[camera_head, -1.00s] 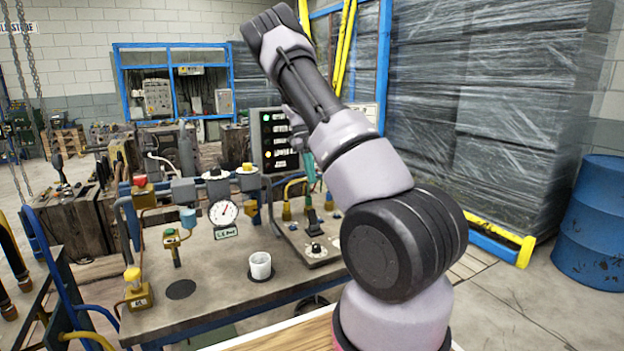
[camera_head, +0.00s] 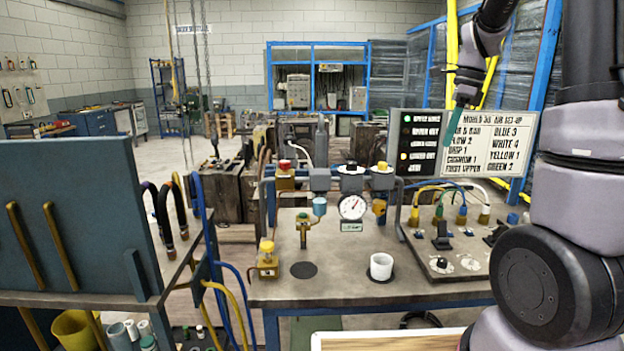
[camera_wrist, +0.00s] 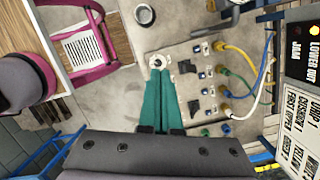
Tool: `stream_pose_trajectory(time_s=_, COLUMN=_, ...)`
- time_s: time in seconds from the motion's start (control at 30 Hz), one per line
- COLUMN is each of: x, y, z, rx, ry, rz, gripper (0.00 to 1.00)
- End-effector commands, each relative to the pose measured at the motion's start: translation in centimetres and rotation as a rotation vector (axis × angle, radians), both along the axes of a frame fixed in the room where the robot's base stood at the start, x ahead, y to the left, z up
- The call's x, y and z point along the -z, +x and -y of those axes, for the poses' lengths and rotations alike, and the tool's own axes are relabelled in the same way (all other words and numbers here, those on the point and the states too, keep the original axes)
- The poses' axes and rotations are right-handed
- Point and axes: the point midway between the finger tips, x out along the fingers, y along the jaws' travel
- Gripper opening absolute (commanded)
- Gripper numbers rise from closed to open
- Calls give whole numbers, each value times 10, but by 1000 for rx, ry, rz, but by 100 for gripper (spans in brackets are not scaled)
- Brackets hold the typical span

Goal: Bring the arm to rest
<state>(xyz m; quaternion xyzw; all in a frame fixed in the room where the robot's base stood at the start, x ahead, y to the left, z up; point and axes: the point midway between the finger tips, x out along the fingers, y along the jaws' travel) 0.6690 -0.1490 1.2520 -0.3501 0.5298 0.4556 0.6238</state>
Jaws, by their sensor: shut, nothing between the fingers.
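My arm stands at the right of the head view, with its lower links close to the camera. My gripper (camera_head: 462,97) hangs from it with teal fingers pointing down, in front of the mould set-up board (camera_head: 495,135). In the wrist view, the two teal fingers (camera_wrist: 161,80) lie side by side, shut and empty. They appear over the bench panel (camera_wrist: 200,70) with its hoses and knobs, apart from them as far as I can tell.
The bench (camera_head: 340,285) bears a white cup (camera_head: 381,266), a gauge (camera_head: 352,207) and coloured valves. A blue-grey panel (camera_head: 75,220) with hoses stands at the left. Blue racking with wrapped stacks (camera_head: 400,65) is behind. Some floor shows between the benches.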

Motion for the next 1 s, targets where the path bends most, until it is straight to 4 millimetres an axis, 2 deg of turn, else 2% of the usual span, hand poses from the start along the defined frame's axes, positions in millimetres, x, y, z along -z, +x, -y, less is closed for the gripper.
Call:
stream_pose_trajectory(time_s=0.03, x=-15, y=-15, z=-7, rx=-94, ry=6, rz=66, gripper=0)
stream_pose_trajectory(time_s=0.1, x=-30, y=-34, z=-18, rx=-240, ry=3, rz=154, gripper=0)
stream_pose_trajectory(time_s=0.3, x=-64, y=-92, z=-48, rx=-658, ry=-78, rz=404, gripper=0)
stream_pose_trajectory(time_s=0.43, x=-75, y=-131, z=-65, rx=-924, ry=-181, rz=550, gripper=0)
stream_pose_trajectory(time_s=0.6, x=-79, y=-173, z=-82, rx=-1221, ry=-351, rz=685, gripper=0)
stream_pose_trajectory(time_s=0.8, x=-76, y=-197, z=-90, rx=-1410, ry=-485, rz=747, gripper=0)
stream_pose_trajectory(time_s=1.0, x=-75, y=-200, z=-91, rx=-1444, ry=-509, rz=754, gripper=0)
